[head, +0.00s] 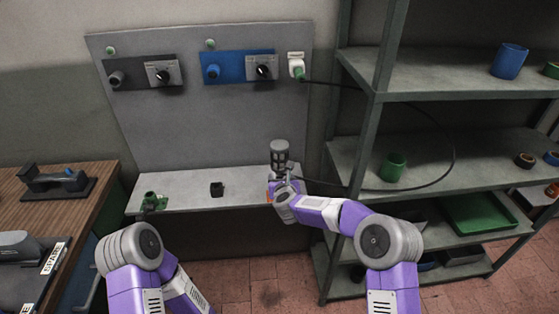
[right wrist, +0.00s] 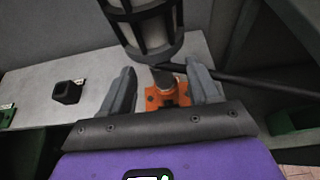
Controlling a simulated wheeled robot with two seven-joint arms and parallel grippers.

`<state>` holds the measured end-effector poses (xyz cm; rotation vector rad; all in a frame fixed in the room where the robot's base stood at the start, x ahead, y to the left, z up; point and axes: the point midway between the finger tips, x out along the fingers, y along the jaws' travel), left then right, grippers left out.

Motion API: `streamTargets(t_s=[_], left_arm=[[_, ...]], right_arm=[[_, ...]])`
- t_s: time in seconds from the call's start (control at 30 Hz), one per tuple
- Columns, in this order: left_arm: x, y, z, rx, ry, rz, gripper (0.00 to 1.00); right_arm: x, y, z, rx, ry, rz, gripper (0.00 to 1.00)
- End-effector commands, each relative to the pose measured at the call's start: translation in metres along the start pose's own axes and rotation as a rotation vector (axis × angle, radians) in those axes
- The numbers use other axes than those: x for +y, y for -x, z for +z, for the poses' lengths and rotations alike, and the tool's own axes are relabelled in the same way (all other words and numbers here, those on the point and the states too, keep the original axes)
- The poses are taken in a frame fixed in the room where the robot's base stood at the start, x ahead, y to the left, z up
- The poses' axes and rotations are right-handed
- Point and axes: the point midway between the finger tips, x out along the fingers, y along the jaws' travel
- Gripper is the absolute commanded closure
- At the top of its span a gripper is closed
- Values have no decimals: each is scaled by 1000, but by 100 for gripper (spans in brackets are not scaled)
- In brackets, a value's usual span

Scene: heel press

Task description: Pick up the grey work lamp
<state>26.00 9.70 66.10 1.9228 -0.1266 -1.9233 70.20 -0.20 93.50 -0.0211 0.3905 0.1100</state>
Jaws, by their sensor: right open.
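The grey work lamp (head: 279,154), with a dark cage, stands upright at the right end of the grey wall ledge (head: 190,186). Its caged body also shows at the top of the right wrist view (right wrist: 148,25). My right gripper (head: 281,180) is at the lamp's lower end. In the right wrist view its open fingers (right wrist: 163,85) stand on either side of the lamp's narrow neck, with gaps visible. An orange bracket (right wrist: 168,93) sits below the neck. My left arm shows at the lower left, but its gripper is out of the picture.
A black cable (head: 452,140) loops from the lamp past the shelf rack to a white socket (head: 296,65). A small black block (head: 217,189) and a green fitting (head: 153,201) are on the ledge. A green cup (head: 392,167) stands on the rack's middle shelf.

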Motion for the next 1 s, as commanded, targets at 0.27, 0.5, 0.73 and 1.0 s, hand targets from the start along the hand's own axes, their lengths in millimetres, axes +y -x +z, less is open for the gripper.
streamTargets(t_s=[0.27,0.5,0.73,1.0], left_arm=[[0,0,0,1,0,0,100],[1,2,0,1,0,0,100],[1,1,0,1,0,0,100],[1,1,0,1,0,0,100]], right_arm=[[2,-33,-3,1,0,0,39],[1,-48,-3,1,1,0,39],[1,-48,-3,1,1,1,39],[1,-48,-3,1,1,0,76]])
